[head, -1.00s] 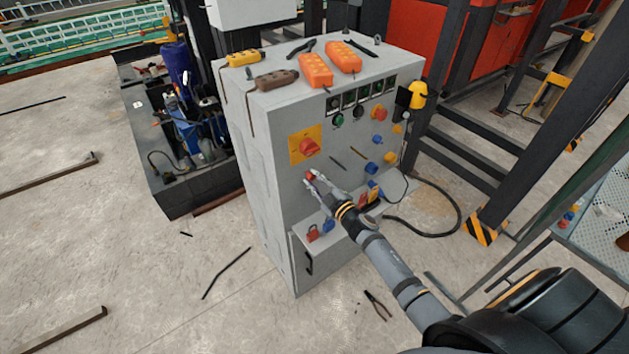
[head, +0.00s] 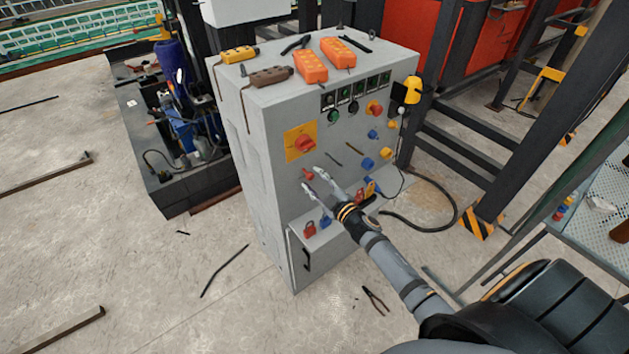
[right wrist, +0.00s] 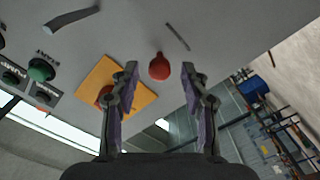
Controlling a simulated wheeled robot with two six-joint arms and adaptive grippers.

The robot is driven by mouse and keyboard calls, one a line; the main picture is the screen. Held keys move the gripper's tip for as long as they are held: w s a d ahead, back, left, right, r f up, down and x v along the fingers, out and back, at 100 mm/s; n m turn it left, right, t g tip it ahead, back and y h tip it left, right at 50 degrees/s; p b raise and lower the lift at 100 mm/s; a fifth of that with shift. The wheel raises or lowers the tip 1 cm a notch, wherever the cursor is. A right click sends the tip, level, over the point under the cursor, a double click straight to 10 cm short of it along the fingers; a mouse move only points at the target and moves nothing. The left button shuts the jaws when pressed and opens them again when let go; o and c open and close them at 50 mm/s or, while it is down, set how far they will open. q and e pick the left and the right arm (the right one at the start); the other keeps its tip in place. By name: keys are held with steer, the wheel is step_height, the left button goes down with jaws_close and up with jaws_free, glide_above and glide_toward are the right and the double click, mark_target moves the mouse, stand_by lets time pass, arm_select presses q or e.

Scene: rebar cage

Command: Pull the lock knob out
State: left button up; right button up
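The red knob (head: 307,174) sits on the front of the grey control cabinet (head: 268,180), below a yellow plate with a red rotary switch (head: 304,144). In the right wrist view the knob (right wrist: 159,67) is round and stands at the panel, between the two fingertips in the picture. My right gripper (head: 312,177) is open in front of the panel, its fingers apart. The right wrist view shows clear gaps between the knob and both fingers (right wrist: 160,74). I cannot tell how far out the knob stands. My left gripper is not in view.
A ledge below the knob holds red and blue padlocks (head: 310,229). Blue knobs (head: 367,164) and a yellow one (head: 386,153) sit to the right. Orange pendants (head: 310,66) lie on top. Pliers (head: 374,300) lie on the floor. A dark post (head: 530,130) stands right.

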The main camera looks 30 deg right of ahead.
steer(key=s+d, duration=0.2)
steer(key=s, duration=0.9)
steer(key=shift+s, duration=0.4)
steer(key=shift+d, duration=0.1)
steer(key=s+d+f+m+g+h, duration=0.1)
steer(key=s+d+f+m+g, duration=0.15)
steer(key=f, duration=0.65)
steer(key=s+d+f+m+g+h, duration=0.2)
steer(key=s+f, duration=0.2)
steer(key=f, duration=0.5)
steer(key=s+d+f+m+g+h, duration=0.1)
steer(key=s+d+f+m+g, duration=0.2)
steer(key=f, duration=0.7)
steer(key=s+a+f+m+g, duration=0.1)
steer(key=s+a+f+g, duration=0.2)
steer(key=s+f, duration=0.3)
steer(key=s+a+f+m+g, duration=0.1)
steer(key=s+a+f+g, duration=0.2)
steer(key=s, duration=0.9)
steer(key=s+a+f+m+g, duration=0.1)
steer(key=s+a+f+g, duration=0.2)
steer(key=s+f, duration=0.6)
steer(key=shift+s, duration=0.6)
